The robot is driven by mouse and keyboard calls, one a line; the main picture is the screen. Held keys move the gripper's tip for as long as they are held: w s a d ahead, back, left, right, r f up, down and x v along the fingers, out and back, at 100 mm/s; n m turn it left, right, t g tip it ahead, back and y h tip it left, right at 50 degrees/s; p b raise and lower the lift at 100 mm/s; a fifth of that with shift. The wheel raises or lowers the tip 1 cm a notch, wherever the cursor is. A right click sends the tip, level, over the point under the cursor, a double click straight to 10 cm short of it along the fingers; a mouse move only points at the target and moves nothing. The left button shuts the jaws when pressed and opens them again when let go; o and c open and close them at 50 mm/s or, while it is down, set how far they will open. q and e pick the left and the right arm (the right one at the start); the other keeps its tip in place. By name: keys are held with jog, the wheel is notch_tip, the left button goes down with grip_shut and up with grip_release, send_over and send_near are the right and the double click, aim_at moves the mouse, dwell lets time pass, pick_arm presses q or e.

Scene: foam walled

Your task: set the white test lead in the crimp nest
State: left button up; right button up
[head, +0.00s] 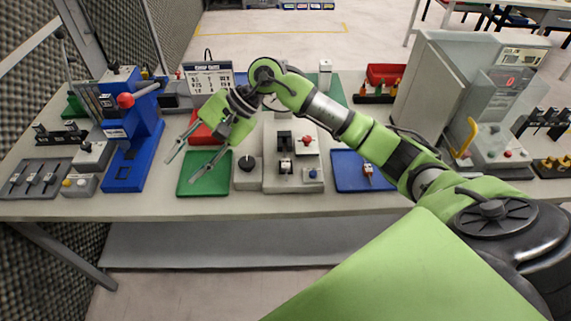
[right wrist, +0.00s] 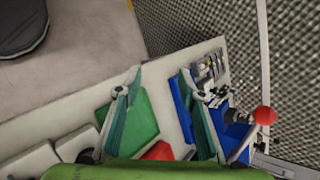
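My right gripper (head: 183,174) is open, above the left edge of the green tray (head: 212,184). Nothing shows between its fingers, which also show spread in the right wrist view (right wrist: 159,82). The green tray looks empty in the right wrist view (right wrist: 138,130). A blue press (head: 128,165) with a red ball handle stands left of the gripper; it may hold the crimp nest, but I cannot make out the nest. I cannot pick out a white test lead for sure. My left gripper is not in view.
A grey fixture (head: 283,181) with knobs stands between the trays. A grey rack (head: 20,188) and small control boxes stand left of the press. A red bin (head: 388,72) and a large grey machine (head: 436,80) stand at right. A foam wall closes the left side.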

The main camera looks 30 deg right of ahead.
jog(key=w+d+f+n+h, duration=0.15)
jog(key=d+h, duration=0.35)
jog(key=d, duration=0.7)
jog(key=n+g+h+p, duration=0.1)
jog(key=g+h+p, duration=0.15)
jog(key=h, duration=0.25)
send_over(286, 160)
jog(key=shift+t, duration=0.25)
notch_tip(286, 160, down, 6)
jog(key=shift+w+d+f, duration=0.1)
jog(key=shift+d+f, duration=0.05)
jog(key=shift+f+p, duration=0.25)
jog(key=shift+p, duration=0.05)
jog(key=f+p, duration=0.2)
jog(key=f, duration=0.2)
jog(key=shift+a, duration=0.2)
jog(key=shift+f, duration=0.35)
grip_shut()
